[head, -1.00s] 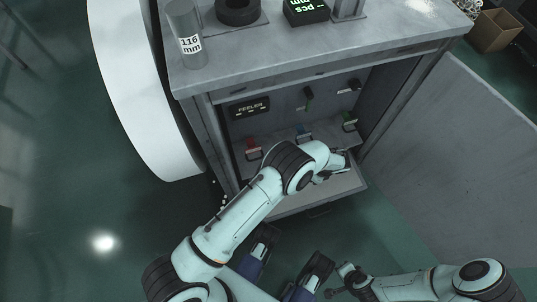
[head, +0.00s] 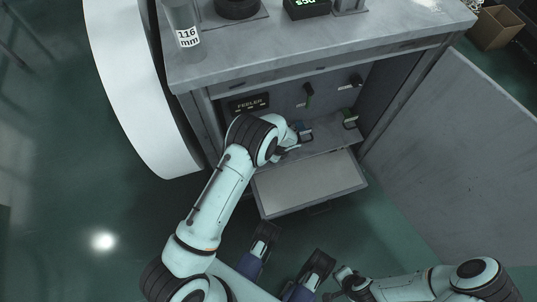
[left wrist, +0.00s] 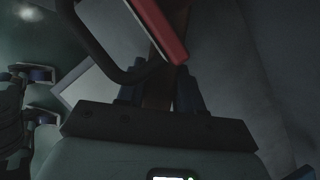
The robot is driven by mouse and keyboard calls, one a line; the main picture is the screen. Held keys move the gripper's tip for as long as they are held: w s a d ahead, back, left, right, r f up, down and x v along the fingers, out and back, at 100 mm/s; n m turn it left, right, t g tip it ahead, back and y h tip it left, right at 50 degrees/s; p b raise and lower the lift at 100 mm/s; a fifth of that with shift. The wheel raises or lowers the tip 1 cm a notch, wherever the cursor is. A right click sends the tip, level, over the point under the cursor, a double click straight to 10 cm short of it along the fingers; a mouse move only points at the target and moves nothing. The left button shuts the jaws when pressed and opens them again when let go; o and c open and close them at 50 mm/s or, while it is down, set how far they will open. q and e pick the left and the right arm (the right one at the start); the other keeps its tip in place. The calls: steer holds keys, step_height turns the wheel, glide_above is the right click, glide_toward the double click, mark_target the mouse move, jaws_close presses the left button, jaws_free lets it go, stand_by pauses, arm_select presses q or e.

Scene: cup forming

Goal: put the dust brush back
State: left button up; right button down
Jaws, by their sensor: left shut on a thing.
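My left gripper (head: 294,149) reaches into the open cabinet (head: 232,108), above the back edge of the pulled-out drawer. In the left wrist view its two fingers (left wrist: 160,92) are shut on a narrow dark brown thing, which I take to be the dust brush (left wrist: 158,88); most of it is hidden. A red bar with a black loop handle (left wrist: 160,28) is close ahead of the fingers and partly covers what they hold. In the head view my arm hides the brush and the left end of the shelf. My right gripper (head: 339,282) is low in front, away from the cabinet, its jaws too small to judge.
The open drawer (head: 312,186) looks empty. Dark items (head: 308,94) hang on the back wall beside the FEELER panel (head: 249,102). The cabinet door (head: 440,140) stands open at right.

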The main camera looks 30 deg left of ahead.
arm_select(q)
steer(key=shift+f, duration=0.25)
arm_select(e)
steer(key=shift+s+f, duration=0.2)
arm_select(q)
steer(key=shift+f, duration=0.1)
steer(key=o, duration=1.1)
arm_select(e)
steer(key=shift+s+f, duration=0.1)
steer(key=shift+s, duration=0.05)
arm_select(q)
steer(key=shift+r, duration=0.2)
steer(key=p+v, duration=0.3)
steer(key=v, duration=0.9)
arm_select(e)
steer(key=w+r+t, duration=0.2)
steer(key=w+r, duration=0.3)
steer(key=w, duration=0.1)
steer(key=shift+w+a+r, duration=0.15)
steer(key=shift+a+r, duration=0.15)
steer(key=shift+a, duration=0.1)
